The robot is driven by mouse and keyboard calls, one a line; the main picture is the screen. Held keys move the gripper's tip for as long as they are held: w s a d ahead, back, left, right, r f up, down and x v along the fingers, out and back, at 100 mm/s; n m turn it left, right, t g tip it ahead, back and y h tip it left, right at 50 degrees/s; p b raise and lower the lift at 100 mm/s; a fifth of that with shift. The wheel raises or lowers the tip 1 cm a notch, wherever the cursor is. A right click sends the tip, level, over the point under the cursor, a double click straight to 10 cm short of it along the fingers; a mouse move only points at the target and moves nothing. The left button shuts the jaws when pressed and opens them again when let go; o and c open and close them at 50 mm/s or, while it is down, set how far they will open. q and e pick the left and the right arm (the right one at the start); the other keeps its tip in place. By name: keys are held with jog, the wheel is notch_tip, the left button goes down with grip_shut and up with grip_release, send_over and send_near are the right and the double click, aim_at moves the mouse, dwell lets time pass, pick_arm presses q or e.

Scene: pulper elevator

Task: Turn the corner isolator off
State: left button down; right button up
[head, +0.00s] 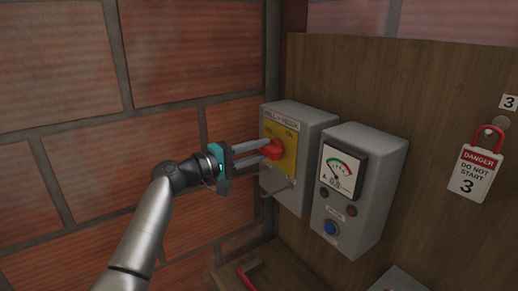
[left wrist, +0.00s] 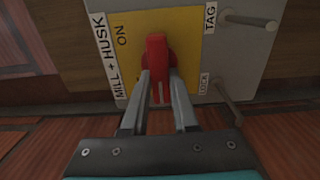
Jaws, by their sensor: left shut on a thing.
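The corner isolator (head: 312,122) is a grey box with a yellow plate (head: 290,157) labelled MILL + HUSK, at centre in the head view. Its red handle (head: 277,153) stands out from the plate. In the left wrist view the red handle (left wrist: 156,55) lies between my fingers, with a pale mark near its lower end. The ON label (left wrist: 121,36) shows on the yellow plate; the OFF side is hard to read. My left gripper (head: 266,150) is shut on the red handle, reaching in from the left. My right gripper is out of view.
Right of the isolator is a grey meter box (head: 372,180) with a dial and a blue button (head: 331,228). A red padlock with a danger tag (head: 475,172) hangs farther right. Pegs (left wrist: 228,103) stick out of the isolator. A brick wall (head: 60,130) fills the left.

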pick_arm(q)
jog(key=c, duration=0.7)
grip_release()
jog(key=shift+a, duration=0.1)
jog(key=b+v, duration=0.3)
jog(key=v, duration=1.2)
jog(key=shift+s, duration=0.1)
